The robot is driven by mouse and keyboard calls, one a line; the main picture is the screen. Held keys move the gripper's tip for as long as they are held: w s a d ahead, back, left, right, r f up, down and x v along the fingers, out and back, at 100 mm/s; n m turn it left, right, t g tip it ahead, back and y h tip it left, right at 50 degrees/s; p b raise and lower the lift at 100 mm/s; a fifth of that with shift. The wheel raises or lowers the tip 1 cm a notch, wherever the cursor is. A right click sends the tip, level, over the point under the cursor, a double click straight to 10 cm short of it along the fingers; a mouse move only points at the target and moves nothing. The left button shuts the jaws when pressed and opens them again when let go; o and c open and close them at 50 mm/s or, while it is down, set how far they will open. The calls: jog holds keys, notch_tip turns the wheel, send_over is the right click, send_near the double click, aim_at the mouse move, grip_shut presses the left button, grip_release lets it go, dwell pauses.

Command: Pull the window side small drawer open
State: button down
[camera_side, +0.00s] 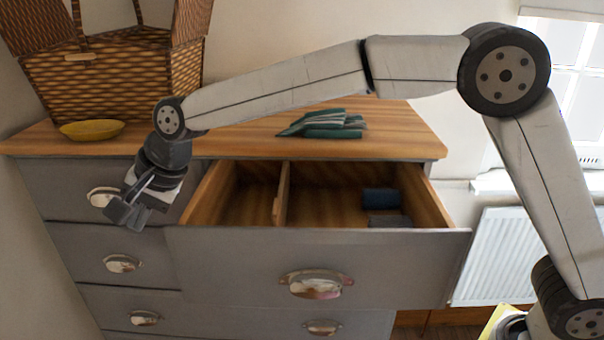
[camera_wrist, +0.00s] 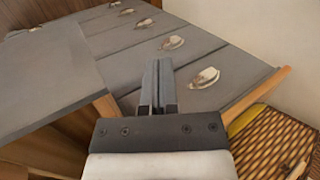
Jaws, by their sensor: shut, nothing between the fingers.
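The window side small drawer (camera_side: 400,255) is the grey-fronted one at the top right of the dresser, nearer the window. It stands pulled out, with its wooden inside and a divider showing. Its cup handle (camera_side: 315,284) is on the front. In the wrist view the pulled-out drawer front (camera_wrist: 50,80) is at left. My gripper (camera_side: 126,212) is at the left, in front of the other top drawer, just right of that drawer's handle (camera_side: 104,196). Its fingers (camera_wrist: 158,72) are together and empty. It is well away from the open drawer's handle.
Dark blue and dark grey items (camera_side: 381,196) lie in the open drawer. A radiator (camera_side: 500,245) stands at right below the window.

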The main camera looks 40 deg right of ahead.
aim_at(224, 251)
jog(key=d+g+h, duration=0.1)
jog(key=d+g, duration=0.2)
jog(key=d, duration=0.4)
jog(key=s+d+r+g+h, duration=0.1)
jog(key=d+g+h, duration=0.1)
jog(key=d, duration=0.5)
jog(key=shift+s+d+m+g, duration=0.25)
jog(key=shift+m+g, duration=0.15)
jog(key=shift+g, duration=0.2)
jog(key=shift+f, duration=0.1)
jog(key=x, duration=0.9)
jog(key=shift+f, duration=0.15)
jog(key=shift+s+a+f, duration=0.15)
jog(key=shift+s+a, duration=1.35)
